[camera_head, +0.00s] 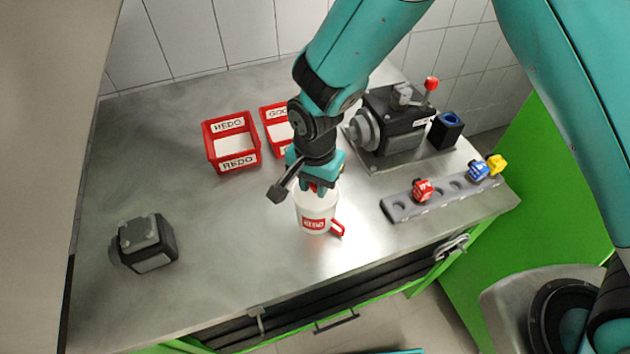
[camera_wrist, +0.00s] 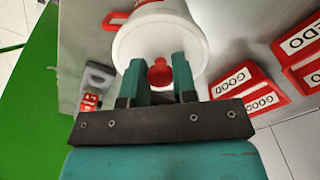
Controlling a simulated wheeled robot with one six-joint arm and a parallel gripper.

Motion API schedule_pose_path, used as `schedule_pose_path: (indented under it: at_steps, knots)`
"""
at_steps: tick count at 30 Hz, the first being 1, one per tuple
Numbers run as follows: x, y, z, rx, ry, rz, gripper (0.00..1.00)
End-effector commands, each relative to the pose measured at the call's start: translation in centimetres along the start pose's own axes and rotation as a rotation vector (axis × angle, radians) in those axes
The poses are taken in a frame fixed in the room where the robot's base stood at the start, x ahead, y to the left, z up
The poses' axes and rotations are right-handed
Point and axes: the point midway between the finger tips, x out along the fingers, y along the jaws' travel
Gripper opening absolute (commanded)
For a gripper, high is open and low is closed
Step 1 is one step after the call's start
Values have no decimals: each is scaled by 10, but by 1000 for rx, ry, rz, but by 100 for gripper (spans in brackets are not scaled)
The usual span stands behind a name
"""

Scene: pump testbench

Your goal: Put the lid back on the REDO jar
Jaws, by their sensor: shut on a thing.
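The REDO jar (camera_head: 316,212) is white with a red label and a red handle. It stands upright near the front edge of the bench, and the label is too small to read surely. My gripper (camera_head: 318,184) points down over the jar's top. In the wrist view my gripper (camera_wrist: 158,75) is shut on the red knob of the white lid (camera_wrist: 138,48). The lid is at the jar's mouth; I cannot tell whether it is fully seated or slightly above the rim. My gripper hides much of the lid in the head view.
A red REDO bin (camera_head: 231,143) and a red GOOD bin (camera_head: 272,131) stand behind. A pump rig (camera_head: 388,122) is at the back right. A grey rack (camera_head: 440,196) with coloured parts lies right. A dark block (camera_head: 145,243) sits left, with clear bench between.

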Motion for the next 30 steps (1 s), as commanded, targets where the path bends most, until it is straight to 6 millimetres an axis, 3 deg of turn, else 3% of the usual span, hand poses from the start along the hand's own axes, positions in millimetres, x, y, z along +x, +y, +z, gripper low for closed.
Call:
schedule_pose_path:
  at_steps: [12,13,16,22,26,30]
  knots:
    - [0,0,0,0,0,0,11]
    - [0,0,0,0,0,0,31]
    - [0,0,0,0,0,0,54]
    - [0,0,0,0,0,0,56]
    - [0,0,0,0,0,0,81]
    - [0,0,0,0,0,0,81]
